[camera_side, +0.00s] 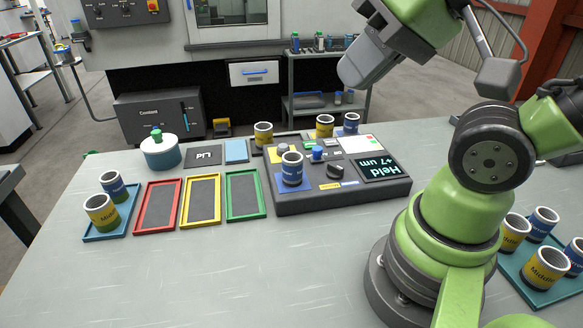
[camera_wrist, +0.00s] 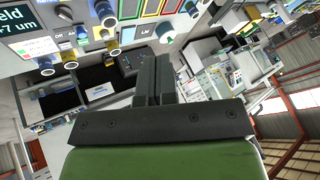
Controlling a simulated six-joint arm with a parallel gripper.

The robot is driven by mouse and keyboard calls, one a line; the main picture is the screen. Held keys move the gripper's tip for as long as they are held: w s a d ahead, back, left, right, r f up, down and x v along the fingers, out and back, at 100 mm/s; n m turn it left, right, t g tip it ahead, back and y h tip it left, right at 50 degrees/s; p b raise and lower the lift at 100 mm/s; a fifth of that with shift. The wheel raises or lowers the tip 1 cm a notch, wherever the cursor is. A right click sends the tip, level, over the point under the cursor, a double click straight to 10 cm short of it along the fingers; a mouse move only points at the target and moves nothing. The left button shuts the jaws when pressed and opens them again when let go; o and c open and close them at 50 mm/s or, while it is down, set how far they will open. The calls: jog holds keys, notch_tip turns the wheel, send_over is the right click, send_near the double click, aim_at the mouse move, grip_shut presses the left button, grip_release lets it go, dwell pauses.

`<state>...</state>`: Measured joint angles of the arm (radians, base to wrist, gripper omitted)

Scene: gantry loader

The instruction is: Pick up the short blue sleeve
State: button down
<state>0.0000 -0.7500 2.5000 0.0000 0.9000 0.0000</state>
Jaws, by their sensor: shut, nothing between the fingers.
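Several blue sleeves with white rims are in the side view. One blue sleeve (camera_side: 292,169) stands on the gauge unit and one (camera_side: 351,123) stands behind it. Another blue sleeve (camera_side: 113,186) is in the left blue tray (camera_side: 92,237), and two, including this blue sleeve (camera_side: 541,223), are in the right tray (camera_side: 546,299). I cannot tell which is the short one. In the wrist view, the gauge's blue sleeve (camera_wrist: 105,13) and the rear blue sleeve (camera_wrist: 46,66) show. My gripper (camera_wrist: 157,58) is shut and empty, raised high above the bench and apart from every sleeve.
Yellow sleeves stand beside the blue ones, such as this yellow sleeve (camera_side: 101,211). Empty red (camera_side: 157,208), yellow (camera_side: 201,202) and green (camera_side: 245,196) frames lie left of the gauge unit (camera_side: 340,197). A lidded pot (camera_side: 160,153) stands behind. The front bench is clear.

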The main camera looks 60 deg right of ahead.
jog(key=shift+c, duration=2.4)
grip_release()
jog(key=n+g+h, duration=0.2)
jog(key=n+g, duration=0.1)
jog(key=g, duration=0.4)
send_over(292, 170)
jog(key=d, duration=0.1)
notch_tip(292, 170, down, 15)
jog(key=f, duration=0.5)
jog(key=shift+w+d+f, duration=0.2)
jog(key=shift+w+d, duration=0.05)
jog(key=shift+w+d+f, duration=0.1)
jog(key=shift+w+f, duration=0.05)
jog(key=shift+f, duration=1.3)
jog(key=shift+w+d+f, duration=0.1)
jog(key=shift+w+f, duration=0.05)
jog(key=shift+f, duration=1.3)
